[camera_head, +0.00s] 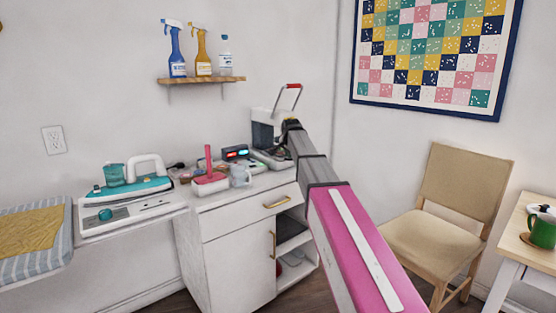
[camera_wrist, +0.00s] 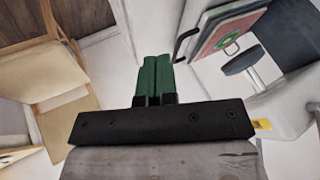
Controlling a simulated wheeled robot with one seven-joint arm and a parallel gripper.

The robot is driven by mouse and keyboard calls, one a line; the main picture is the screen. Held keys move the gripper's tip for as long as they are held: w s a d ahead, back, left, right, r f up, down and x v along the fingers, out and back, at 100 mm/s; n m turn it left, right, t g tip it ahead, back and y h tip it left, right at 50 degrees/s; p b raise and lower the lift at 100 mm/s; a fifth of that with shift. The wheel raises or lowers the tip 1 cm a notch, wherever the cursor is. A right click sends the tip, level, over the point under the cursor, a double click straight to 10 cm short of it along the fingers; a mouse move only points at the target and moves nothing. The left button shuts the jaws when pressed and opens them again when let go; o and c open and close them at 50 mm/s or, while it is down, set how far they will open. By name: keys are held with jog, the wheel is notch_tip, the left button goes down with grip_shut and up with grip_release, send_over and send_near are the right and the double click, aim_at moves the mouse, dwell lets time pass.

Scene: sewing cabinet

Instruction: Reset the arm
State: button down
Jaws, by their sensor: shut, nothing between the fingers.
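My arm (camera_head: 350,245), pink then grey, reaches from the lower right toward the white cabinet (camera_head: 225,260). Its far end is in front of the cabinet's right end, and the fingers cannot be made out there. In the wrist view my gripper (camera_wrist: 154,62) shows two green fingers side by side, pressed together with nothing between them. No object touches the fingertips in that view.
On the cabinet top are a pink-handled tray (camera_head: 210,182), a clear jar (camera_head: 240,175) and a white machine with a red handle (camera_head: 262,132). An iron (camera_head: 130,185) sits left. A chair (camera_head: 440,215) and a table with a green mug (camera_head: 541,230) stand right.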

jog(key=s+d+f+n+g, duration=0.2)
jog(key=s+f, duration=0.8)
jog(key=f, duration=0.2)
jog(key=s+d+f+n+g, duration=0.1)
jog(key=s+d+f+n, duration=0.2)
jog(key=s+f, duration=0.75)
jog(key=s+d+f+n+g, duration=0.1)
jog(key=s+f+n+g, duration=0.1)
jog(key=s+f, duration=0.5)
jog(key=s+d+f+n+g, duration=0.1)
jog(key=s+f, duration=0.6)
jog(key=s, duration=0.7)
jog(key=shift+d+n+g, duration=0.3)
jog(key=shift+n+g, duration=0.2)
jog(key=shift+n, duration=0.1)
jog(key=shift+s, duration=0.1)
